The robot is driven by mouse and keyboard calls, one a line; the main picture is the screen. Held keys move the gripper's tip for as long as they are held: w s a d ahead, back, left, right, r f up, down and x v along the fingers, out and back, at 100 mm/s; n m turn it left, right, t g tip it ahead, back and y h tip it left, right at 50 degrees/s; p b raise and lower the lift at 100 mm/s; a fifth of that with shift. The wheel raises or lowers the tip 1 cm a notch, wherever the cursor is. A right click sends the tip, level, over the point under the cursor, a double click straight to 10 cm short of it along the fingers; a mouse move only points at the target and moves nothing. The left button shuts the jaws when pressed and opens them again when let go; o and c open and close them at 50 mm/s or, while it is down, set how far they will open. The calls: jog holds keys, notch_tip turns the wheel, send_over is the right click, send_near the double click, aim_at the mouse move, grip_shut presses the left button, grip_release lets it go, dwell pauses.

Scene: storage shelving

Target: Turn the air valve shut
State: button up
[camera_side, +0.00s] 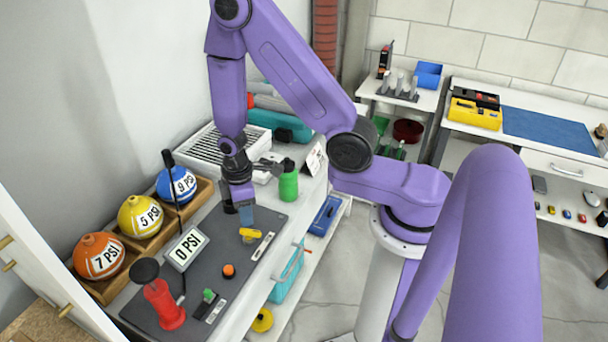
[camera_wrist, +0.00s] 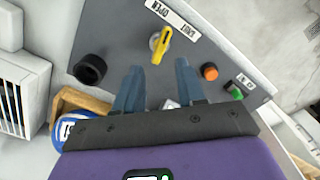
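The air valve has a yellow handle (camera_side: 250,233) and sits on the dark grey panel (camera_side: 205,283). In the wrist view the valve handle (camera_wrist: 162,42) points from its pale base toward a white label (camera_wrist: 172,18) with words like OPEN and SHUT, seen upside down. Which word it points at I cannot tell for sure. My gripper (camera_side: 247,216) hangs just above the panel, close to the handle. In the wrist view my gripper (camera_wrist: 158,82) has its two blue fingers apart, with nothing between them. The handle lies just beyond the fingertips, apart from them.
The panel also carries an orange button (camera_side: 229,270), a green switch (camera_side: 209,295), a red pump (camera_side: 164,304), a 0 PSI display (camera_side: 186,250) and a black knob (camera_wrist: 90,69). Balls marked in PSI (camera_side: 100,256) sit in a wooden tray. A green can (camera_side: 288,186) stands behind.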

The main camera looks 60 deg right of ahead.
aim_at(248, 230)
notch_tip(248, 230, up, 12)
jog(key=s+a+r+n, duration=0.1)
jog(key=s+r, duration=0.2)
jog(key=s, duration=0.5)
jog(key=s+a+r+n, duration=0.2)
jog(key=s+r, duration=0.2)
jog(key=s, duration=0.5)
jog(key=shift+s, duration=0.15)
dwell(1.3)
dwell(0.3)
